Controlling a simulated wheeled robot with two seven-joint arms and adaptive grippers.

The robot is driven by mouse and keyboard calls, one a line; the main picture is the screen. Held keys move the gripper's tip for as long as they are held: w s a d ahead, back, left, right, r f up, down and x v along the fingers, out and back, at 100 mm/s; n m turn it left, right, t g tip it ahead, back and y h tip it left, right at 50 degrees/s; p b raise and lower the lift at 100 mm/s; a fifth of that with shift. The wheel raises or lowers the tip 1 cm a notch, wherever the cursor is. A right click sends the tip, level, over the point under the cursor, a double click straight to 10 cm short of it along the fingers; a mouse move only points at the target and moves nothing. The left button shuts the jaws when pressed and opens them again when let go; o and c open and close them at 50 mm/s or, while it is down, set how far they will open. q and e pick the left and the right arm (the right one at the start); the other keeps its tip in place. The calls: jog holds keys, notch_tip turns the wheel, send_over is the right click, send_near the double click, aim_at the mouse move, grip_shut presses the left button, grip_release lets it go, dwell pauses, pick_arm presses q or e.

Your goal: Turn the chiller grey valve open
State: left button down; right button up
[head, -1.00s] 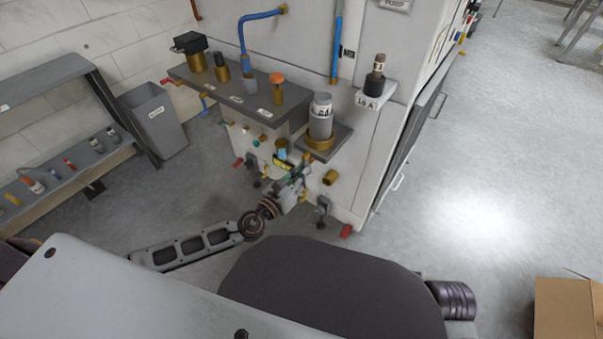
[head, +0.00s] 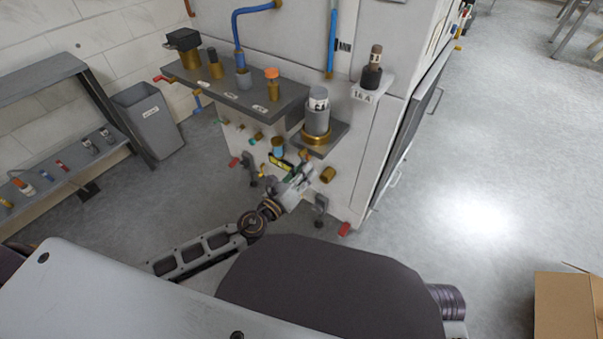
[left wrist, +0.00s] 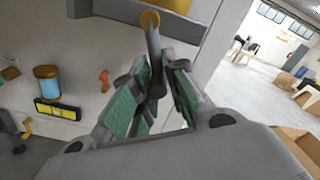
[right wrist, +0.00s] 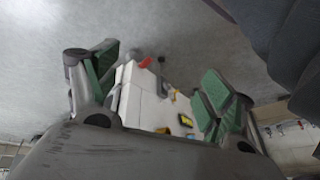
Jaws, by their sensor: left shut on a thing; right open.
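The chiller is the pale cabinet (head: 345,185) with brass fittings and small valves on its front. In the left wrist view a dark grey valve lever (left wrist: 154,52) hangs from a brass fitting (left wrist: 150,19). My left gripper (left wrist: 158,90) is shut on this grey lever, its green pads on both sides of the lower end. In the head view my left gripper (head: 299,178) is at the cabinet's front, and hides most of the lever. My right gripper (right wrist: 160,82) is open and empty, with the cabinet seen beyond its fingers.
A yellow-black label (left wrist: 58,110), a blue-banded brass fitting (left wrist: 46,83) and an orange handle (left wrist: 104,80) are left of my left gripper. A dark shelf (head: 225,85) with fittings juts out above. A grey bin (head: 150,118) stands left. A cardboard box (head: 567,305) is right, with open floor between.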

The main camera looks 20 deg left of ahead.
aim_at(321, 158)
pick_arm(q)
jog(key=shift+s+d+r+n, duration=0.1)
jog(key=shift+d+n, duration=0.1)
jog(key=shift+n, duration=0.8)
jog(key=shift+s+d+r+n+p, duration=0.15)
jog(key=shift+d+r+n+p, duration=0.4)
jog(key=shift+n, duration=1.3)
jog(key=shift+s+d+r+n+p, duration=0.2)
jog(key=shift+r+n+p, duration=0.55)
jog(key=shift+n, duration=1.15)
jog(key=shift+s+d+r+n+p, duration=0.1)
jog(key=shift+d+r+n+p, duration=0.3)
jog(key=shift+r+n, duration=1)
pick_arm(e)
jog(key=shift+s+d+r+g+h, duration=0.15)
jog(key=shift+d+r+g+h, duration=0.2)
jog(key=shift+r, duration=0.4)
jog(key=shift+s+d+r+g+h, duration=0.15)
jog(key=shift+d+r, duration=0.3)
jog(key=shift+r, duration=0.25)
pick_arm(q)
jog(key=shift+f+n, duration=0.45)
jog(key=shift+f, duration=0.1)
jog(key=c, duration=1.6)
grip_release()
jog(key=shift+o, duration=0.8)
jog(key=shift+r, duration=0.15)
